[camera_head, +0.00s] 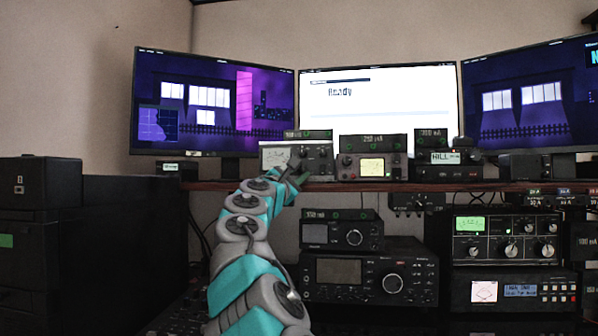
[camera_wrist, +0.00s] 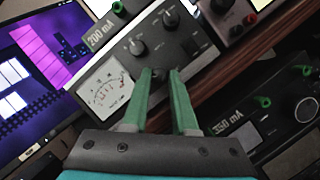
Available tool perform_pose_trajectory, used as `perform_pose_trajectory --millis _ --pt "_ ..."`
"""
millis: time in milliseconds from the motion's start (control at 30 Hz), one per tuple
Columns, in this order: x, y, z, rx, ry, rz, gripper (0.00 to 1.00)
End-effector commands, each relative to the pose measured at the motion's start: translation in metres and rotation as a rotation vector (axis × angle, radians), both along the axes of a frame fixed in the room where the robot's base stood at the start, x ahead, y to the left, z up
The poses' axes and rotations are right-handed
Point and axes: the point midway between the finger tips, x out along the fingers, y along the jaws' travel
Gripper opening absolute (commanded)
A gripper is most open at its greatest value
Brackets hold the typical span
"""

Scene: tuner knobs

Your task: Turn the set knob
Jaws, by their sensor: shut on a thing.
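A silver-fronted tuner box with a white needle meter stands on the shelf in the head view (camera_head: 274,158); it fills the upper middle of the wrist view (camera_wrist: 112,62). Its front has two larger dark knobs, one at the middle (camera_wrist: 138,46) and one higher up (camera_wrist: 170,18). My gripper (camera_wrist: 161,72), with green fingers, reaches the lower edge of this front. It is shut on a small dark knob (camera_wrist: 160,74), mostly hidden between the fingertips. The labels are too small to read, so I cannot confirm which is the set knob.
A second box with a lit meter (camera_head: 371,167) stands right of the tuner on the wooden shelf (camera_head: 420,187). Below are a small radio (camera_head: 340,232) and a larger radio (camera_head: 368,276). Monitors stand behind. A black cabinet (camera_head: 100,240) is on the left.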

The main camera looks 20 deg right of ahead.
Motion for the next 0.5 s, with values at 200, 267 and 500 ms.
perform_pose_trajectory --millis 200,267,500 --pt "0.0005 0.001 0.001 0.026 -0.019 0.002 0.0" --pt "0.0005 0.0009 0.0008 0.029 -0.021 0.002 0.0" --pt "0.0003 0.0008 0.0007 0.029 -0.021 0.002 0.0"
